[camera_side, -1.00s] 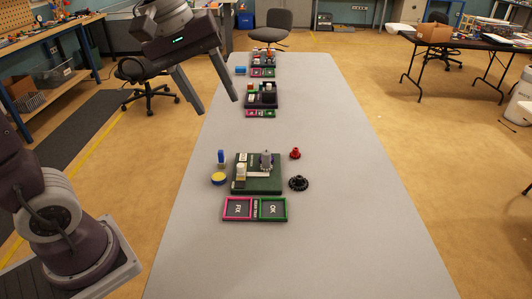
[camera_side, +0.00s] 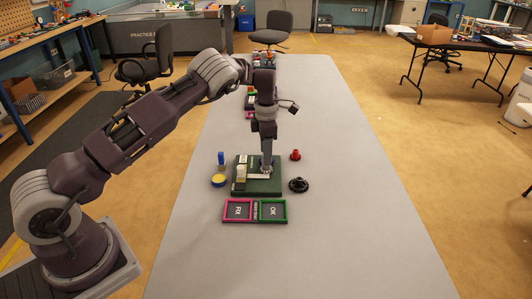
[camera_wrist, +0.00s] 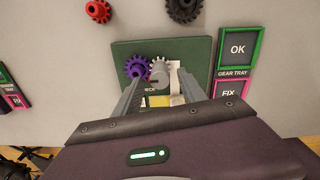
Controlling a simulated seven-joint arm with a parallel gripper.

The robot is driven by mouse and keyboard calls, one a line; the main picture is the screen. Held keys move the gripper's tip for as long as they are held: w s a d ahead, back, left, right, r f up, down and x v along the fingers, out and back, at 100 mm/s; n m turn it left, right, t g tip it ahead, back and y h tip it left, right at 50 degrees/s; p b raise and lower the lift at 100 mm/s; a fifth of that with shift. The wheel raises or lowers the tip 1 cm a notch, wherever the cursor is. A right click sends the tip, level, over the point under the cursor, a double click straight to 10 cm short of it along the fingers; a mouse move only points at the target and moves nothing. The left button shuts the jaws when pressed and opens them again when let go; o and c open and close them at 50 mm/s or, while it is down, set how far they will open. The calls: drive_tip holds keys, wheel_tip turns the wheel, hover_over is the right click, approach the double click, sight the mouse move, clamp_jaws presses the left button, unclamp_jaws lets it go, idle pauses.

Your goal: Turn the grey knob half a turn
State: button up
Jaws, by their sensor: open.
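The grey knob (camera_wrist: 159,74) stands on the green board (camera_wrist: 124,49), beside a purple gear (camera_wrist: 137,65) and a white toothed gear (camera_wrist: 160,61). My gripper (camera_wrist: 160,79) points down at the board, open, with one finger on each side of the knob in the wrist view. I cannot tell whether either finger touches it. In the side view my gripper (camera_side: 267,169) is over the rear right part of the green board (camera_side: 258,188) and hides most of the knob.
A red gear (camera_side: 295,155) and a black gear (camera_side: 299,185) lie right of the board. A blue peg (camera_side: 221,158) and a yellow round piece (camera_side: 219,181) are left. The FIX and OK tray (camera_side: 255,211) lies in front. The right of the table is clear.

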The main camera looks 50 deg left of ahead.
drive_tip(key=shift+f, duration=0.35)
clamp_jaws()
